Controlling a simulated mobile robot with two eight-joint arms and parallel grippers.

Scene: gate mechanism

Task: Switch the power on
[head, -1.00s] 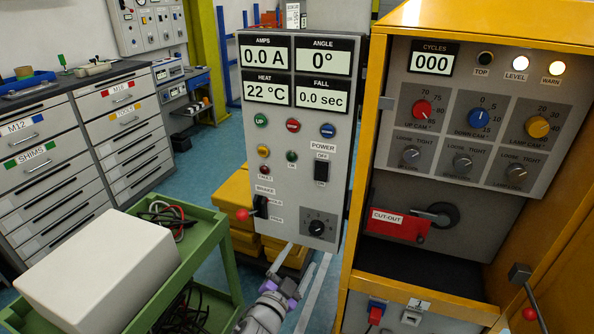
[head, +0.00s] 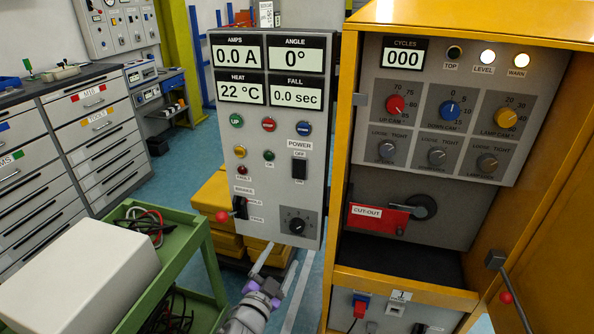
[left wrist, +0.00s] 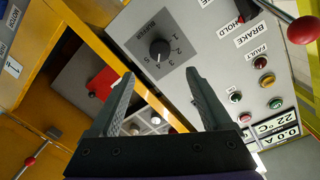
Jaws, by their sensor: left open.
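The grey control panel (head: 268,140) carries the POWER switch (head: 299,167), a black rocker on its right side with OFF above it. The displays read 0.0 A, 0°, 22 °C and 0.0 sec. My left gripper (head: 275,262) is below the panel's lower edge, under the black dial (head: 297,225). In the left wrist view, my left gripper (left wrist: 160,92) is open and empty, its fingers spread before the tilted panel face. The dial (left wrist: 160,50) shows beyond the fingers. The POWER switch cannot be made out there. My right gripper is out of view.
A brake lever with a red knob (head: 222,216) sticks out at the panel's lower left. A yellow cabinet (head: 344,150) with a red CUT-OUT handle (head: 378,218) stands to the right. A green trolley (head: 190,240) bearing a white box (head: 80,280) is at left.

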